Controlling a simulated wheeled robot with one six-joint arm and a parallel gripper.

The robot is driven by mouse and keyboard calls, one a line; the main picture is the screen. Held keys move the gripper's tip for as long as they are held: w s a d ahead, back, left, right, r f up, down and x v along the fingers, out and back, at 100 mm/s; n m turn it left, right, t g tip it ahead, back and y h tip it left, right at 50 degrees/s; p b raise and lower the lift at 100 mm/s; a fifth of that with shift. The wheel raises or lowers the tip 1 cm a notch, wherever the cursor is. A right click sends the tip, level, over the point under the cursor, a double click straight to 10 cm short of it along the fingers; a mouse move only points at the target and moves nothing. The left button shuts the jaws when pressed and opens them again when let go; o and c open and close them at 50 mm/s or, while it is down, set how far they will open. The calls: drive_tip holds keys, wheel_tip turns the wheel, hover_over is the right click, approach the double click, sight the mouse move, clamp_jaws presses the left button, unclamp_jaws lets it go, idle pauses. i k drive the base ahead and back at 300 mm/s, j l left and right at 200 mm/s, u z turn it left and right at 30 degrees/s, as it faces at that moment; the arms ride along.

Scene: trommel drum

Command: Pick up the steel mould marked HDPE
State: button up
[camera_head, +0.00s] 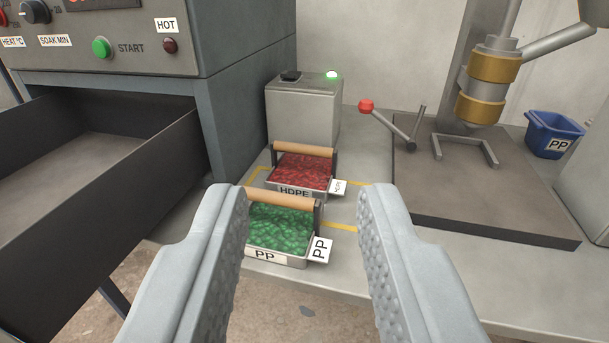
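The steel mould marked HDPE (302,192) stands on the grey bench, filled with red flakes, with a wooden bar handle (303,149) across its back and a white tag at its right corner. A second steel mould marked PP (279,258), filled with green flakes, stands in front of it and nearer to me. Its wooden handle overlaps the lower front of the HDPE mould in the picture. My gripper (300,205) is open and empty, one finger on each side of the moulds in the picture. Its left finger hides part of the PP mould's left side.
A grey oven (235,80) with an open drawer (90,190) stands at left. A grey box (304,105) with a green light is behind the HDPE mould. A press with a red-knobbed lever (366,106) stands on a dark plate at right, beside a blue PP bin (552,125).

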sight(303, 169)
drive_tip(key=i+j, duration=0.3)
drive_tip(key=j, duration=0.15)
drive_tip(key=i+j, duration=0.3)
drive_tip(key=j, duration=0.1)
